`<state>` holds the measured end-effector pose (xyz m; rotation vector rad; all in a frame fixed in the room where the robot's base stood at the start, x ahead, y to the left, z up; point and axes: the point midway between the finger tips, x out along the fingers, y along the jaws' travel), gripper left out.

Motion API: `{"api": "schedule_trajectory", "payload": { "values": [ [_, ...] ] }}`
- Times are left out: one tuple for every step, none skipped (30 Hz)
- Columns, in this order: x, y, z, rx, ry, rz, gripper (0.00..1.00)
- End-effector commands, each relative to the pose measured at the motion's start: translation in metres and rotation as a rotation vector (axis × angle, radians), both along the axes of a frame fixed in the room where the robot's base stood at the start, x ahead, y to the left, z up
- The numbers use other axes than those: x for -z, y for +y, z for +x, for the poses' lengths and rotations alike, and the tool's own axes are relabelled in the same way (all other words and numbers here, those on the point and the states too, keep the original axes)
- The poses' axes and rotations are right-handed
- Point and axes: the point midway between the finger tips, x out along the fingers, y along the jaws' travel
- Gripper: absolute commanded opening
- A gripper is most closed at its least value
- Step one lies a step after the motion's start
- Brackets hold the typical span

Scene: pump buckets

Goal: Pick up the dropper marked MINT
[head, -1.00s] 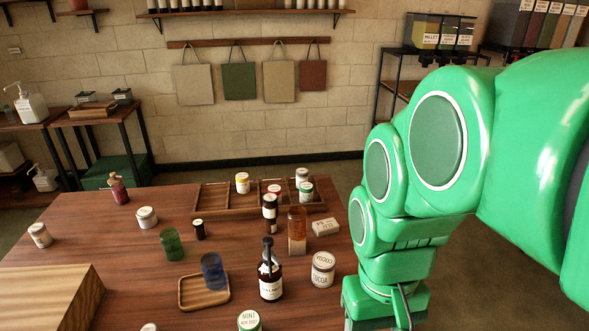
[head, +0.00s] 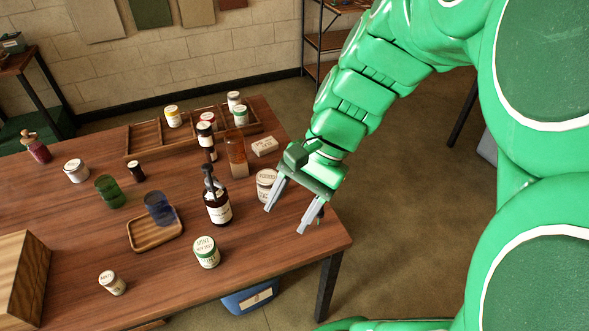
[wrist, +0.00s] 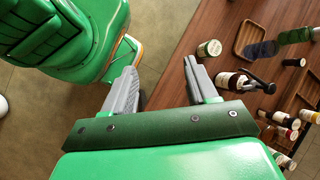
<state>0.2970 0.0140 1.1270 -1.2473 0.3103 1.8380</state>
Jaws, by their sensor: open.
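My gripper (head: 284,220) is open and empty over the right edge of the table; its fingers also show in the wrist view (wrist: 160,65). I cannot make out a dropper marked MINT. A white jar with a green lid (head: 206,252) reads MINT and stands at the table's front, left of my gripper. A dark pump bottle (head: 217,208) with a pale label stands behind it. A dark red bottle with a narrow top (head: 38,151) stands at the far left, its marking unreadable. A small dark thing (head: 320,213) shows partly behind my gripper's right finger; I cannot tell what it is.
A white jar (head: 265,183) stands just behind my gripper. A wooden tray (head: 143,239) holds a blue cup (head: 159,208). A compartmented wooden tray (head: 144,138) with several jars lies at the back. A small jar (head: 112,284) stands front left. Floor is open right of the table.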

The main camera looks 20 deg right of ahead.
Motion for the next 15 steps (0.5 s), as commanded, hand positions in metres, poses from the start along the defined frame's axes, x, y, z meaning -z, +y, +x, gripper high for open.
{"api": "schedule_trajectory", "payload": {
  "values": [
    [0.0,-0.004,0.007,0.062,0.014,0.029,0.58],
    [0.0,-0.006,0.011,0.095,0.021,0.047,0.58],
    [0.0,-0.008,0.017,0.143,0.031,0.07,0.58],
    [0.0,-0.011,0.021,0.178,0.04,0.088,0.58],
    [0.0,-0.013,0.025,0.213,0.047,0.106,0.58],
    [-0.001,-0.017,0.031,0.26,0.058,0.129,0.58],
    [-0.001,-0.019,0.035,0.294,0.065,0.147,0.58],
    [-0.002,-0.023,0.039,0.33,0.072,0.164,0.58],
    [-0.002,-0.027,0.045,0.376,0.081,0.189,0.58],
    [-0.003,-0.031,0.049,0.411,0.09,0.207,0.58],
    [-0.003,-0.035,0.053,0.447,0.096,0.226,0.58],
    [-0.004,-0.041,0.058,0.493,0.108,0.251,0.58],
    [-0.004,-0.045,0.063,0.527,0.115,0.271,0.58],
    [-0.005,-0.05,0.066,0.562,0.122,0.29,0.58],
    [-0.006,-0.056,0.072,0.608,0.131,0.317,0.58]
  ]
}}
